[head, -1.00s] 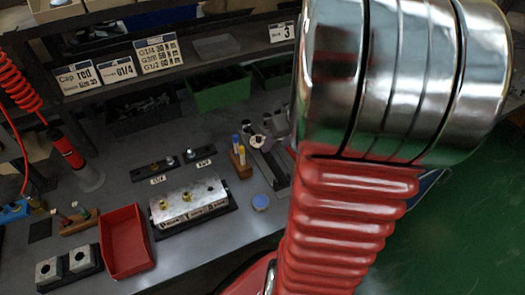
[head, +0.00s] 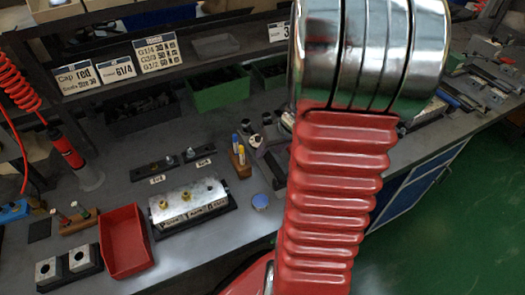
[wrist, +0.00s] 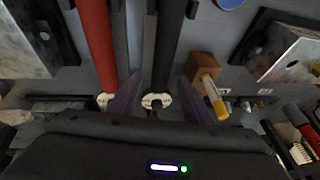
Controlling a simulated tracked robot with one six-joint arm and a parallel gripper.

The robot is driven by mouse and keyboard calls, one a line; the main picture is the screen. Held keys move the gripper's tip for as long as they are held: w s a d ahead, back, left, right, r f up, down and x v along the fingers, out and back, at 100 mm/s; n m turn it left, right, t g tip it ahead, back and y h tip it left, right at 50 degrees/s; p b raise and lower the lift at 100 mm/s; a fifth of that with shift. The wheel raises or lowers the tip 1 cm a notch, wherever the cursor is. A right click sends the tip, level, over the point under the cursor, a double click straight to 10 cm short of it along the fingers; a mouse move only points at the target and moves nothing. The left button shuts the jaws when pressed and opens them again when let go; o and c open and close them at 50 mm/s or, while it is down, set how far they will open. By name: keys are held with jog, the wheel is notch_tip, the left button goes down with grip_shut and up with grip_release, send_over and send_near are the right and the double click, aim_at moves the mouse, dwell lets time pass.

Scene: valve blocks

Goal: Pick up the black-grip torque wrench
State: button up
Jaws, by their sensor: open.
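The black-grip torque wrench (wrist: 168,45) lies lengthwise in the wrist view, with its pale ring-like head (wrist: 157,101) toward me. A red-grip wrench (wrist: 95,45) lies beside it on the left, with its own pale head. My gripper (wrist: 158,80) is open and empty. Its two purplish fingers stand on either side of the black-grip wrench, the left one between the two wrench heads. I cannot tell how far the fingertips are above the wrench. In the head view my arm hides most of the wrench area.
A wooden block (wrist: 203,65) with a yellow-capped marker stands close to the right finger. A metal valve block (head: 188,202), a red bin (head: 125,242) and a blue disc (head: 260,201) sit on the bench to the left. A green bin (head: 218,90) stands at the back.

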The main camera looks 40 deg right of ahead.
aim_at(268, 152)
jog(key=shift+x, duration=2)
jog(key=shift+c, duration=0.3)
grip_shut()
jog(key=shift+w+r, duration=0.1)
